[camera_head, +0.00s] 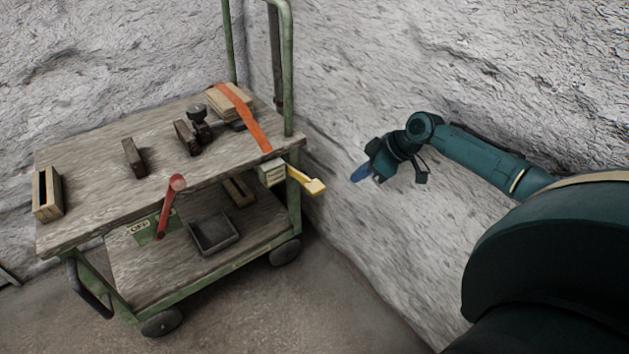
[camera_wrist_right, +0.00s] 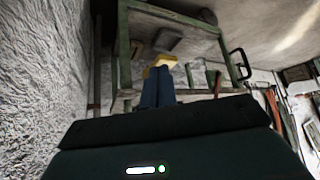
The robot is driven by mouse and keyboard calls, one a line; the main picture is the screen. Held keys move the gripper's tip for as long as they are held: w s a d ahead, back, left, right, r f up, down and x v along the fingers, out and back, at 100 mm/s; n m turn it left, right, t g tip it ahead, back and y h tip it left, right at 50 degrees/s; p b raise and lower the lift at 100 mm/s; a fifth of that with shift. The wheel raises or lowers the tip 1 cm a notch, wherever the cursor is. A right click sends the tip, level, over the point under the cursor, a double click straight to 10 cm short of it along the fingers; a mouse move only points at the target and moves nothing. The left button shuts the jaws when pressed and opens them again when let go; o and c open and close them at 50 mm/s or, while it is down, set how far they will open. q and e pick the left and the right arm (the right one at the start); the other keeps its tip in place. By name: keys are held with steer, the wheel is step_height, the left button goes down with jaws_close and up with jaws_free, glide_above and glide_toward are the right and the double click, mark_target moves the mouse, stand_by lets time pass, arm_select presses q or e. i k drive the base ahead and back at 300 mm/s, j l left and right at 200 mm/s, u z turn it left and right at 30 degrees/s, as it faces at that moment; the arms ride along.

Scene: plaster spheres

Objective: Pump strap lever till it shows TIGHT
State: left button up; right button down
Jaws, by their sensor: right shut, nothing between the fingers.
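The yellow strap lever (camera_head: 314,186) sticks out from a small pale ratchet housing (camera_head: 272,172) at the right end of the cart's top. An orange strap (camera_head: 246,119) runs from there over a wooden block (camera_head: 230,101). Any wording on the housing is too small to read. My right gripper (camera_head: 357,175) is to the right of the lever, apart from it, with its blue fingers shut and empty. In the right wrist view the blue fingers (camera_wrist_right: 157,88) point toward the yellow lever (camera_wrist_right: 165,61), which shows just beyond their tips. My left gripper is not in view.
The green-framed cart (camera_head: 100,148) carries several blocks and a dark clamp-like object (camera_head: 199,124). A red lever (camera_head: 171,205) hangs at its front edge, near an "OFF" label. A grey tray (camera_head: 213,234) sits on the lower shelf. Rough white walls stand close behind.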

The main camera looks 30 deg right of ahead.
mark_target(302, 179)
steer(key=k, duration=1)
